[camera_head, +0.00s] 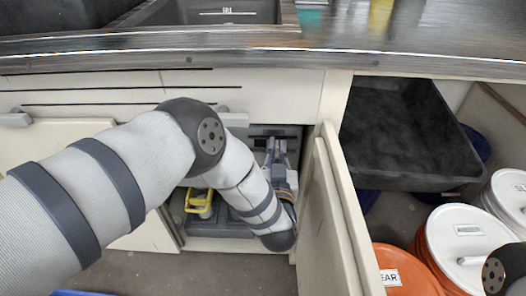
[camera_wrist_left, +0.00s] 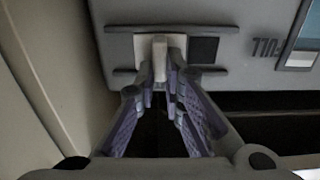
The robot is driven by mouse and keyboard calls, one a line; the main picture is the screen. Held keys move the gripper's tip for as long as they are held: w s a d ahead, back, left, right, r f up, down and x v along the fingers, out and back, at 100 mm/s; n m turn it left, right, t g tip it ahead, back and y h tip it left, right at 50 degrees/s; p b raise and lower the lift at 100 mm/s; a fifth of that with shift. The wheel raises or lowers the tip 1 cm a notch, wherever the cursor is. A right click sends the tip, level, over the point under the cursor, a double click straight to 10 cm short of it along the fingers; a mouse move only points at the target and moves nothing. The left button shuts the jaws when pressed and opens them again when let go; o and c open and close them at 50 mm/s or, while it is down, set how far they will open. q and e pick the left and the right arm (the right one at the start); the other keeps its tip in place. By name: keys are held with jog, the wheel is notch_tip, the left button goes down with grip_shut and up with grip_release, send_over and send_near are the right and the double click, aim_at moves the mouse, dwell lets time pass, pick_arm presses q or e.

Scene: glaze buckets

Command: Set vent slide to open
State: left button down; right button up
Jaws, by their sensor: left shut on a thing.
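The vent slide (camera_wrist_left: 160,57) is a pale upright tab in the left wrist view. It sits on a short horizontal track between two dark rails on a grey panel (camera_wrist_left: 118,48). A dark opening (camera_wrist_left: 203,50) shows just right of the tab. My left gripper (camera_wrist_left: 161,75) is shut on the tab, a fingertip on each side. In the head view my left gripper (camera_head: 277,152) reaches into the open cabinet under the counter, and the tab is too small to make out there. My right gripper is not in view.
An open cabinet door (camera_head: 335,215) stands close to the right of my left forearm. A yellow-handled thing (camera_head: 199,201) is in the cabinet. A black tub (camera_head: 400,135), an orange bucket (camera_head: 405,270) and white-lidded buckets (camera_head: 468,245) stand right. The counter edge (camera_head: 260,62) runs above.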

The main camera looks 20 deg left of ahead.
pick_arm(q)
jog(key=shift+d, duration=0.3)
jog(key=c, duration=1.7)
grip_release()
jog(key=v, duration=1.2)
